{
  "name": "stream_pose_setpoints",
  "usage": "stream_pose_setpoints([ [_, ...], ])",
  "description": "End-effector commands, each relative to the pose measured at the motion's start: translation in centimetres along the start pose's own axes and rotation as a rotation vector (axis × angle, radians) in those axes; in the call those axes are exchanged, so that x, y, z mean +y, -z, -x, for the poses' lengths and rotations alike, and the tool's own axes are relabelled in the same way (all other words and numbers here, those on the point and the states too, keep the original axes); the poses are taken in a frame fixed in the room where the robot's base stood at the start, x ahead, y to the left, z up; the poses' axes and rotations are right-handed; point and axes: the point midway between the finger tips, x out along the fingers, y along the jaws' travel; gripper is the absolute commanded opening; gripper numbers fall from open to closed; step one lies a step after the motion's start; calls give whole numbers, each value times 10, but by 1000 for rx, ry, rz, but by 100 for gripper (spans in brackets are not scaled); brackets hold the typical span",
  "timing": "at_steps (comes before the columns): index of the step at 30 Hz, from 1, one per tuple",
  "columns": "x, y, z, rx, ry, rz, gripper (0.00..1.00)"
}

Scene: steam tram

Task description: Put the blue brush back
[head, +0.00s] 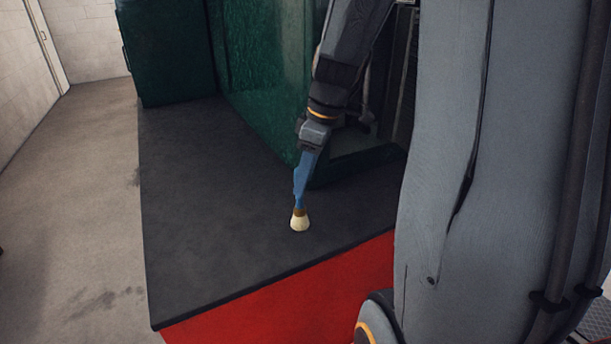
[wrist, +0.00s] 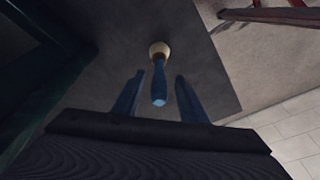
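The blue brush (head: 300,222) has a pale cream bristle head and a brown band. In the head view its bristle end points down over the dark deck (head: 215,235). I cannot tell whether it touches the deck. My gripper (head: 301,190) points down just above the bristle head, and its blue fingers overlap the handle there. In the wrist view the brush's blue handle (wrist: 159,82) lies between the two fingers of my gripper (wrist: 158,76). A gap shows on each side of the handle, so the fingers are open. The bristle head is beyond the fingertips.
A green tram body (head: 262,85) and a green box (head: 168,50) stand at the back of the deck. The deck's front side is red (head: 290,300). The deck is bare left of the brush. A concrete floor (head: 75,220) lies to the left.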

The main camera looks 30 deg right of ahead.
Motion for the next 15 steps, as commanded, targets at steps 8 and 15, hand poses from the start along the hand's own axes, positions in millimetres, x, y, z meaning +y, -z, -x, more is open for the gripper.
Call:
stream_pose_setpoints([
  [8,1,1,7,2,-4,0,39],
  [15,2,1,48,3,-7,0,39],
])
